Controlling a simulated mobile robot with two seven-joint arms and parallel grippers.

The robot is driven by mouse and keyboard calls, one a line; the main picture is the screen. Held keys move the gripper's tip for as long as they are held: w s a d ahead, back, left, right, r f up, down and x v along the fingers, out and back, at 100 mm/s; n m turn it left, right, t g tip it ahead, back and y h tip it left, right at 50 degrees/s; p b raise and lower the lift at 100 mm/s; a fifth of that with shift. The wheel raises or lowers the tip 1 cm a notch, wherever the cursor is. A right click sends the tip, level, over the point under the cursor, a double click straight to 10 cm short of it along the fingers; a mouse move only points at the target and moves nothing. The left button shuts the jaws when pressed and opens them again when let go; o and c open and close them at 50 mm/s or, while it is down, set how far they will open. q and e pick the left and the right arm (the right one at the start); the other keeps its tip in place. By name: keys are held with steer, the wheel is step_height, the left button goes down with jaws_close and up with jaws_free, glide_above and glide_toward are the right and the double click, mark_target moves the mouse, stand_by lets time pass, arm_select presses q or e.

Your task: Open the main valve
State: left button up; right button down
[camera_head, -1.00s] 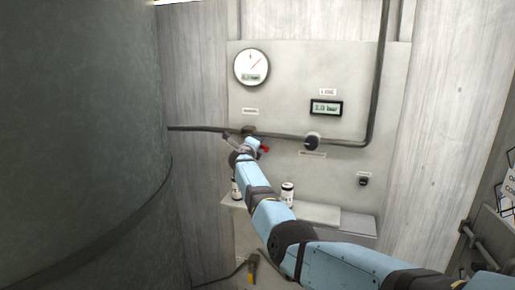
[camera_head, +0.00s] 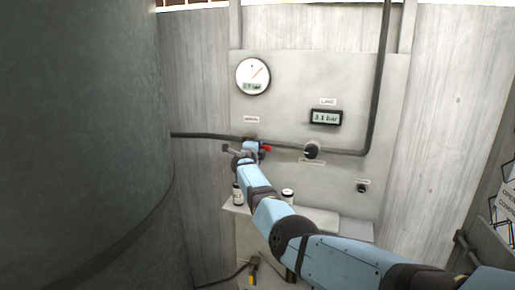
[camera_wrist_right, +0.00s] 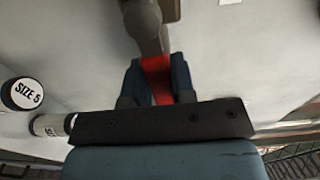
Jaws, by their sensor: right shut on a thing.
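The main valve has a red lever (camera_head: 265,149) on the dark horizontal pipe, under a small label on the grey wall panel. My right gripper (camera_head: 251,148) is at this lever. In the right wrist view the red lever (camera_wrist_right: 156,80) lies between the two blue fingers, and the gripper (camera_wrist_right: 157,88) is shut on it. A grey rounded valve part (camera_wrist_right: 143,22) rises above the fingers there. The lever looks nearly level in the head view, partly hidden by my gripper. My left gripper is not in view.
A round gauge (camera_head: 253,76) and a LINE display (camera_head: 326,117) sit on the panel. A black knob (camera_head: 311,151) is right of the valve. Small cans stand on a shelf (camera_head: 322,222) below. A large dark tank (camera_head: 80,140) fills the left.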

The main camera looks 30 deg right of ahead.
steer(key=shift+r, duration=0.15)
steer(key=c, duration=1)
jaws_free()
steer(key=shift+o, duration=0.2)
steer(key=v, duration=1.3)
steer(key=shift+s+a+p, duration=0.2)
steer(key=shift+s+p, duration=0.1)
steer(key=shift+p, duration=0.1)
